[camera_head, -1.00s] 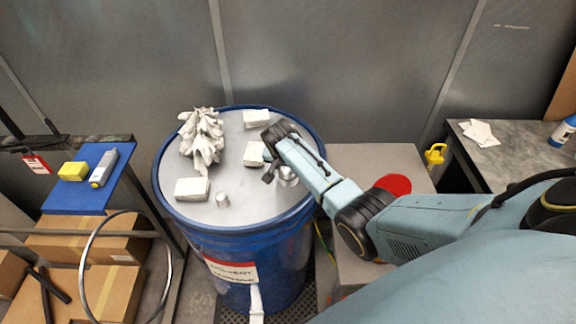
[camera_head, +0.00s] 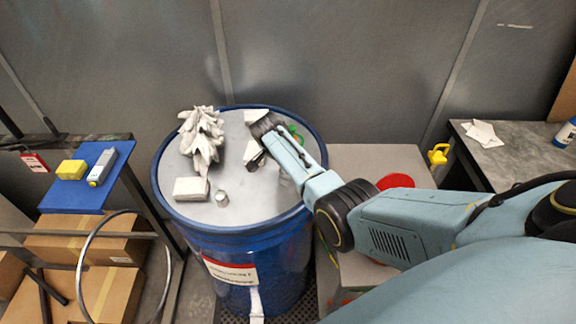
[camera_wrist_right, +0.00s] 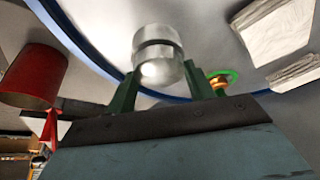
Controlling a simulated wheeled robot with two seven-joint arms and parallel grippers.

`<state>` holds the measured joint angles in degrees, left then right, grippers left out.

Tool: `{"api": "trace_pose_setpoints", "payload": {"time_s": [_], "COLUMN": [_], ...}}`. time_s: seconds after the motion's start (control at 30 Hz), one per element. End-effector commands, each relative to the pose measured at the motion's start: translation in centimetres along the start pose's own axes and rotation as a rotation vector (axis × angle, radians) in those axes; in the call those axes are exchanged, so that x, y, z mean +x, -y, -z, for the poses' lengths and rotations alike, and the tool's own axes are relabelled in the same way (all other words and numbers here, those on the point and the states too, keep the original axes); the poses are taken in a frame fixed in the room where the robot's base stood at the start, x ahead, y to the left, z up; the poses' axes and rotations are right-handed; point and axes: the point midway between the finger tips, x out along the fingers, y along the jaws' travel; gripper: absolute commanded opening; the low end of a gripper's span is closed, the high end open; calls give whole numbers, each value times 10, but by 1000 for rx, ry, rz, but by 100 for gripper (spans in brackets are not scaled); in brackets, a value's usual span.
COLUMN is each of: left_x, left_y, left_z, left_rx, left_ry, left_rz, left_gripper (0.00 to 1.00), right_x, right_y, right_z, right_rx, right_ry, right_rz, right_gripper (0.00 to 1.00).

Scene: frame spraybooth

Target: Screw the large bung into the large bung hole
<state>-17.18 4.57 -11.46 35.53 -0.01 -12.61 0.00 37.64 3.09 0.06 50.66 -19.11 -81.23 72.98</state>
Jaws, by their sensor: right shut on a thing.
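The large bung (camera_wrist_right: 158,55) is a silvery metal cylinder with a dark groove. In the right wrist view my right gripper (camera_wrist_right: 160,82) is shut on it between two green fingers. In the head view the right gripper (camera_head: 264,128) is over the drum lid (camera_head: 240,185), and the arm hides the bung. A green ring (camera_head: 296,133) shows at the lid's right. In the right wrist view the ring (camera_wrist_right: 231,76) surrounds a brass-coloured fitting, apart from the bung; I cannot tell whether this is the large bung hole. My left gripper is out of view.
On the blue drum (camera_head: 255,255) are a crumpled white cloth (camera_head: 202,138), white blocks (camera_head: 191,188) and a small metal cylinder (camera_head: 222,197). A blue shelf (camera_head: 75,197) stands left. A grey box with a red round thing (camera_head: 395,181) stands right of the drum.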

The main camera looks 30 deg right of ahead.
Motion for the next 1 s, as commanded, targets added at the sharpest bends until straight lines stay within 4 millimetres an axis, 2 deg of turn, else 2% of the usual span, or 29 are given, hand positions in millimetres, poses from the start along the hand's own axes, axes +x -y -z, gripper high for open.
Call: {"api": "trace_pose_setpoints", "payload": {"time_s": [0.1, 0.3, 0.73, 0.77, 0.8, 0.83, 1.0], "left_x": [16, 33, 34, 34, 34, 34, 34], "left_y": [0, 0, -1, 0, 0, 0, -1], "left_z": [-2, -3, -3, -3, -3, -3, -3], "left_rx": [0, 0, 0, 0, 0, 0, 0], "left_ry": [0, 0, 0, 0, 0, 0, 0], "left_rz": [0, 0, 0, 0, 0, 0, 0], "left_gripper": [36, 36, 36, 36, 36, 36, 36], "right_x": [4, 4, 1, 1, 1, 1, 1], "right_y": [2, 2, 1, 1, 1, 1, 2], "right_z": [0, 0, 1, 1, 1, 1, 1], "right_rx": [120, 286, 328, 328, 328, 327, 327], "right_ry": [-1, -1, -2, -2, -2, -2, -1], "right_rz": [-50, -119, -138, -138, -138, -138, -137], "right_gripper": [31, 31, 31, 54, 59, 63, 64]}}
